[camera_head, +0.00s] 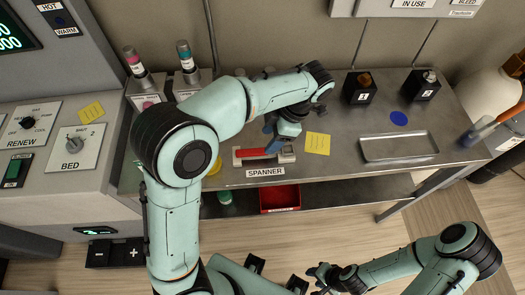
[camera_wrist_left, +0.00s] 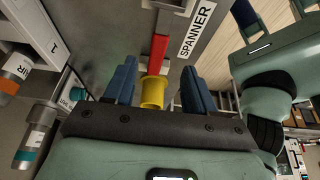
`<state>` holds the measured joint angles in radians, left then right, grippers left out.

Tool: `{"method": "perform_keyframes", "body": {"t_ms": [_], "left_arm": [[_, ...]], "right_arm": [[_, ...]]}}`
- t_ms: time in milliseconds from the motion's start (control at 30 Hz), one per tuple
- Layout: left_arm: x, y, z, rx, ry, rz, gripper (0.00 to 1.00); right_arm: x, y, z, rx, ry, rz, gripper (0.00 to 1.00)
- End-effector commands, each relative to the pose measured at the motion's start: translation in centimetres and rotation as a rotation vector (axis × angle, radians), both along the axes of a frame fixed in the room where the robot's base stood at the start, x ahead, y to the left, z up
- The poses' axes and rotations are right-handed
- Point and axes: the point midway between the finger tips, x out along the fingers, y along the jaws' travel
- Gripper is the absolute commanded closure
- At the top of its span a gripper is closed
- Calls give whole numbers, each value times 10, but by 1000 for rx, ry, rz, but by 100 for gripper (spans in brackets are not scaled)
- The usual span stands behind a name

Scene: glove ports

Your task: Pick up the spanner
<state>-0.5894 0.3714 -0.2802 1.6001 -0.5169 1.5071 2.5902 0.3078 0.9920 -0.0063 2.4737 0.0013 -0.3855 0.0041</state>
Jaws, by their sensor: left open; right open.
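The red bar (camera_head: 259,152), which I take for the spanner, lies in a pale holder (camera_head: 287,157) above the SPANNER label (camera_head: 265,172) on the bench. In the left wrist view the red bar (camera_wrist_left: 157,52) runs up and away beside the label. A yellow cylinder (camera_wrist_left: 152,92) stands in line with its near end; I cannot tell whether they join. My left gripper (camera_head: 272,135) is open over the holder. Its blue fingers (camera_wrist_left: 160,85) are apart, with the yellow cylinder between them in the picture; contact is not shown. My right gripper (camera_head: 322,275) is low, away from the bench.
A yellow note (camera_head: 317,143), a blue disc (camera_head: 399,118) and a metal tray (camera_head: 398,147) lie to the right. Two black blocks (camera_head: 359,87) stand at the back. Tubes (camera_head: 134,62) stand at the back left. A red bin (camera_head: 280,198) sits on the lower shelf.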

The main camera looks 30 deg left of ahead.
Motion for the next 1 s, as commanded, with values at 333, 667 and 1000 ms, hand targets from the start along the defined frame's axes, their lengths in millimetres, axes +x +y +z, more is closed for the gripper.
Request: {"method": "perform_keyframes", "body": {"t_ms": [333, 667, 1000], "left_arm": [[-6, 12, -35, 1, 3, 0, 45], [-9, 18, -53, 0, -1, 0, 45], [-9, 18, -53, 0, -1, 0, 100]], "right_arm": [[0, 0, -1, 0, 0, 1, 57], [-2, 0, -3, 0, 1, 0, 57], [-2, 0, -3, 0, 1, 0, 57]]}}
